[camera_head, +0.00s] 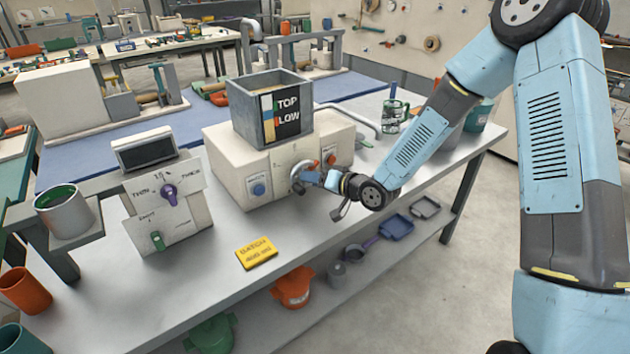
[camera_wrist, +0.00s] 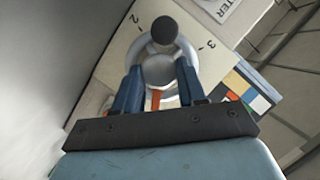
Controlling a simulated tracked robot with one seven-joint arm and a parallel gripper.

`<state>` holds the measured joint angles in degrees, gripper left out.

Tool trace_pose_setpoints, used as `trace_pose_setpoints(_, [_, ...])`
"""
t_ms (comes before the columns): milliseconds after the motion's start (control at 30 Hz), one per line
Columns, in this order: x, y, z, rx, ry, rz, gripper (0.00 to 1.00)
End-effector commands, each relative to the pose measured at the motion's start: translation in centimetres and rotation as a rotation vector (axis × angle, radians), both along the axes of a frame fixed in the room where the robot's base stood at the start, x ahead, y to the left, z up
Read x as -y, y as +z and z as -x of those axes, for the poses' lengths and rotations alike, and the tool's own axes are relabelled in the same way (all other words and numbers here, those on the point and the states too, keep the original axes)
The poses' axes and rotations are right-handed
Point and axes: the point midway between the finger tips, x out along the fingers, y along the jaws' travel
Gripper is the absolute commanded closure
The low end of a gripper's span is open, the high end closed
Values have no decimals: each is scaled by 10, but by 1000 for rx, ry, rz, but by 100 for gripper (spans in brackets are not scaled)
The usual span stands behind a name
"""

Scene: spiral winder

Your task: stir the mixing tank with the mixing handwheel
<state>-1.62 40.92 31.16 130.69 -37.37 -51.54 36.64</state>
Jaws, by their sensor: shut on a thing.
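The mixing tank (camera_head: 243,112) is an open grey box with a TOP/LOW level label. It sits on a cream housing (camera_head: 225,155) on the bench. The mixing handwheel (camera_head: 297,172) is a silver round wheel on the housing's front, partly hidden by my gripper (camera_head: 312,177). In the wrist view the handwheel (camera_wrist: 158,68) shows a dark round knob (camera_wrist: 164,30) at its rim, between the panel marks 2 and 3. My gripper (camera_wrist: 159,76) has its two blue fingers on either side of the wheel, shut on it. An orange-red strip shows between the fingers.
A blue knob (camera_head: 259,189) is left of the wheel on the housing. A yellow card (camera_head: 257,252) lies in front. A control box (camera_head: 168,215) with purple and green knobs stands left. The bench front is mostly clear.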

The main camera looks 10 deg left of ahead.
Motion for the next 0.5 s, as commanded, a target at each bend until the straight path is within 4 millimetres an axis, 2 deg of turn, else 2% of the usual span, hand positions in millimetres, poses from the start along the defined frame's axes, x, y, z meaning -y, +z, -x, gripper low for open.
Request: trace_pose_setpoints(500, [4, -4, -5, -347, -6, -302, 90])
